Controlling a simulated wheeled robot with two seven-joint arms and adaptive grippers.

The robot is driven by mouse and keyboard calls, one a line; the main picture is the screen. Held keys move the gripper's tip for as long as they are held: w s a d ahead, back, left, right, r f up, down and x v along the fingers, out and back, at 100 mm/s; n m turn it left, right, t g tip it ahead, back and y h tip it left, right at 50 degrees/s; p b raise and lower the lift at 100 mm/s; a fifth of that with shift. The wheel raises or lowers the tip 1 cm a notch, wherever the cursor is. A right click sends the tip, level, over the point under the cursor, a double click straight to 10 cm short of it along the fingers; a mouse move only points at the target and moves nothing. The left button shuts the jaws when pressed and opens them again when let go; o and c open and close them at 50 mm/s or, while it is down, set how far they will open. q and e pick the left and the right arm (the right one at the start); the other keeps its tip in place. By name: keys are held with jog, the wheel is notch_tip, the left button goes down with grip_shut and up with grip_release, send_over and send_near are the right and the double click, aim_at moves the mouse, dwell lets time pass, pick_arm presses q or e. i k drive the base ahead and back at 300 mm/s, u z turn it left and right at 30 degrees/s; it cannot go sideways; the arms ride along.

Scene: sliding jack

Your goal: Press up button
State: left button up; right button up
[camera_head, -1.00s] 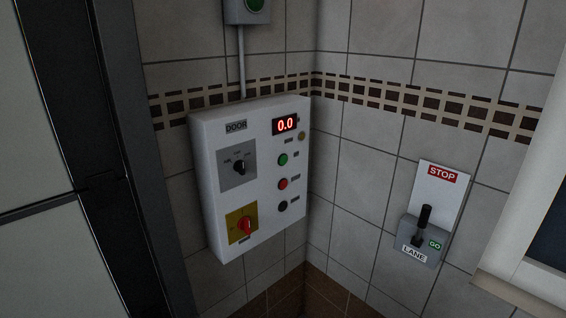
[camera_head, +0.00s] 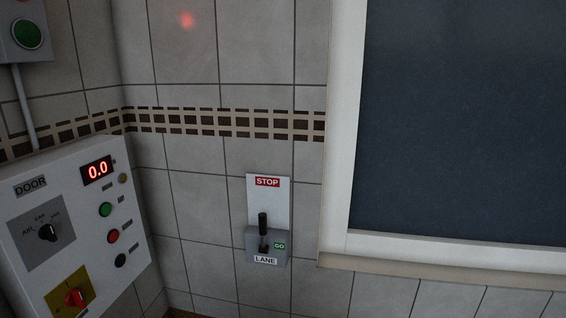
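A white control box (camera_head: 80,225) labelled DOOR hangs on the tiled wall at the left of the head view. Its red display (camera_head: 97,170) reads 0.0. Below the display a green button (camera_head: 105,209), a red button (camera_head: 113,236) and a black button (camera_head: 120,260) run down in a column. The small label beside the green button is too small to read for certain. The box also has a black selector knob (camera_head: 48,233) and a red rotary switch (camera_head: 75,297) on a yellow plate. Neither of my grippers is in view.
A lever panel (camera_head: 267,220) marked STOP, GO and LANE is on the wall right of the box. A white-framed dark window (camera_head: 460,120) fills the right. A green button unit (camera_head: 27,35) is at the top left, partly cut off.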

aim_at(106, 210)
jog(key=z, duration=0.9)
jog(key=i, duration=0.35)
jog(key=u, duration=3.25)
